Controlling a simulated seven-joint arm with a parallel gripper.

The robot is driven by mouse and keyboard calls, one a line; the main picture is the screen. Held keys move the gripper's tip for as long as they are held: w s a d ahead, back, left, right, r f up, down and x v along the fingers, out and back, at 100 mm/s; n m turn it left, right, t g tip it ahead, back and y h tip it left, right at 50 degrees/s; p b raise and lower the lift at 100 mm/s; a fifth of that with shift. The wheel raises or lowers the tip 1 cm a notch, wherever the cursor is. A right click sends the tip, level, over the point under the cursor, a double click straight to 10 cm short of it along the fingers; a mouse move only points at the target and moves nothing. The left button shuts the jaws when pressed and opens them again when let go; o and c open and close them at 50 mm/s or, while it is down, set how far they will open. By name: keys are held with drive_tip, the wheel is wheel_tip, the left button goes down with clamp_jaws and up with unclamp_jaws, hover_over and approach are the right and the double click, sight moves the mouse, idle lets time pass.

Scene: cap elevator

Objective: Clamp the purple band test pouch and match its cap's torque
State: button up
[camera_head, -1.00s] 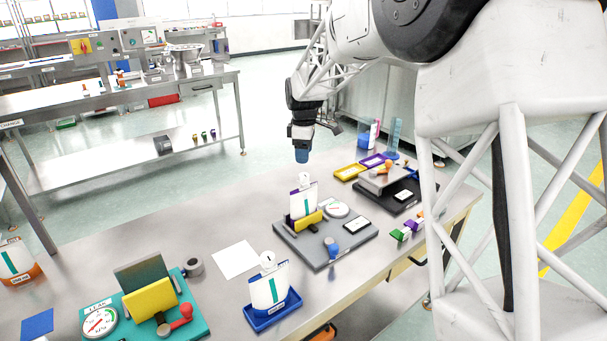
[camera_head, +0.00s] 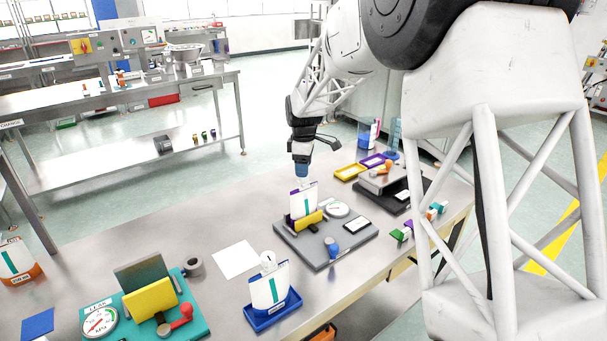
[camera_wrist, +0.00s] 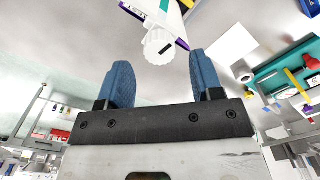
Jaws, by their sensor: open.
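The purple band pouch (camera_head: 303,203) stands upright at the yellow clamp jaw (camera_head: 307,221) on the grey fixture (camera_head: 325,257). The fixture carries a round dial (camera_head: 336,208), a blue-topped knob (camera_head: 332,246) and a small display (camera_head: 356,225). My gripper (camera_head: 302,170) is open, fingers pointing down just above the pouch top, and hides the cap in the head view. In the wrist view the ribbed white cap (camera_wrist: 157,45) lies between and beyond the two blue fingertips of my gripper (camera_wrist: 162,65). The fingers look apart from it. The dial's reading is too small to read.
A second pouch (camera_head: 268,287) stands in a blue tray (camera_head: 272,317). A teal leak station (camera_head: 196,300) is at front left, and a pouch in an orange holder (camera_head: 17,262) at far left. A black scale-like device (camera_head: 400,197) and yellow tray (camera_head: 349,173) sit behind the fixture.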

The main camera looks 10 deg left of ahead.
drive_tip(key=shift+f, duration=1.5)
drive_tip(key=c, duration=0.9)
drive_tip(key=shift+c, duration=0.2)
drive_tip(key=shift+m, duration=0.3)
drive_tip(key=m, duration=0.8)
drive_tip(key=shift+w, duration=0.1)
drive_tip(key=shift+m, duration=0.4)
